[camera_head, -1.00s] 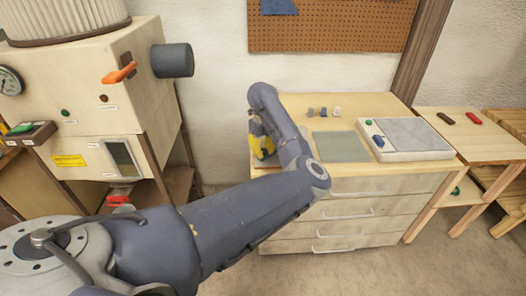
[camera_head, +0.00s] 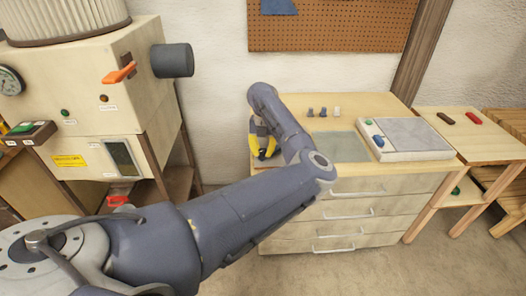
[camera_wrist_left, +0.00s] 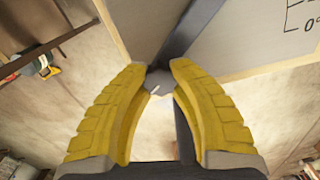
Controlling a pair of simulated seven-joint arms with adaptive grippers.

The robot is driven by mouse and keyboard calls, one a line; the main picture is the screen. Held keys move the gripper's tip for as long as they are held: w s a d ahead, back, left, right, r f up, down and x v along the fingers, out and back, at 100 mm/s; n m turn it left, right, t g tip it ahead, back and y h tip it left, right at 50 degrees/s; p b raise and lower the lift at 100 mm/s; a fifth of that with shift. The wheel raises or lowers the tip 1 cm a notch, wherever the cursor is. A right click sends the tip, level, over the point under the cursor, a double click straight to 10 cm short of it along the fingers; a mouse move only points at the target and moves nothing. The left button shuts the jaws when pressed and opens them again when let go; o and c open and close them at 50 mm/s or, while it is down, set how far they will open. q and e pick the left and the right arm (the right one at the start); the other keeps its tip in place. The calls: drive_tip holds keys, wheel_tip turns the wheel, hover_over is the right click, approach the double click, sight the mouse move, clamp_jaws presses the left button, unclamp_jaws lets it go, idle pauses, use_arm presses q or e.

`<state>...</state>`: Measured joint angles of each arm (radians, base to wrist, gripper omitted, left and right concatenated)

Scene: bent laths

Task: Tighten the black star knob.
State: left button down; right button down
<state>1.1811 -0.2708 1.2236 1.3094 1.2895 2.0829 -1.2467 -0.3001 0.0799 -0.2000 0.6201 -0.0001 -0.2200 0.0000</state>
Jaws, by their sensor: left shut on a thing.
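A dark bar (camera_wrist_left: 190,27) runs from the knob to the upper right, beside a pale panel (camera_wrist_left: 250,40) with a scale marked 0°. In the head view my arm hides the knob. My right gripper is not in view.
The drawer cabinet (camera_head: 350,187) carries a grey-green mat (camera_head: 341,147), several small pegs and a pale tray (camera_head: 412,136). A side table (camera_head: 490,140) stands to the right. A wooden machine with an orange lever (camera_head: 119,73) stands left.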

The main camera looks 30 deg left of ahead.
sight(263, 150)
use_arm(q)
drive_tip(key=shift+m, duration=0.3)
idle(0.4)
drive_tip(key=c, duration=1)
unclamp_jaws()
drive_tip(key=shift+o, duration=0.2)
wheel_tip(263, 150, up, 12)
drive_tip(key=shift+a, duration=0.1)
